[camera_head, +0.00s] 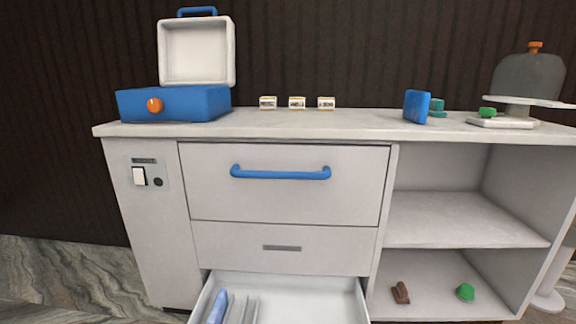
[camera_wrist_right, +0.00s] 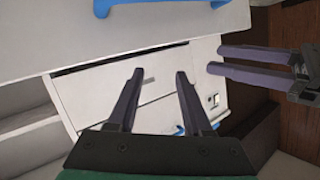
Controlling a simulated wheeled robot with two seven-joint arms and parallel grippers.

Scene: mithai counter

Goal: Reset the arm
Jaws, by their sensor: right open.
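My right gripper (camera_wrist_right: 160,72) shows in the right wrist view with its two dark fingers spread apart and nothing between them. My left gripper (camera_wrist_right: 217,59) comes in from the right edge of that view, its two fingers apart with an empty gap. Both are in front of the pale cabinet front. Neither gripper shows in the head view.
The counter (camera_head: 350,123) holds an open blue box (camera_head: 180,104), small labelled blocks (camera_head: 297,103), a blue block (camera_head: 416,106) and a dark dome (camera_head: 530,77). Below it are a blue-handled drawer (camera_head: 281,173), a pulled-out bottom drawer (camera_head: 310,303) and open shelves (camera_head: 455,221).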

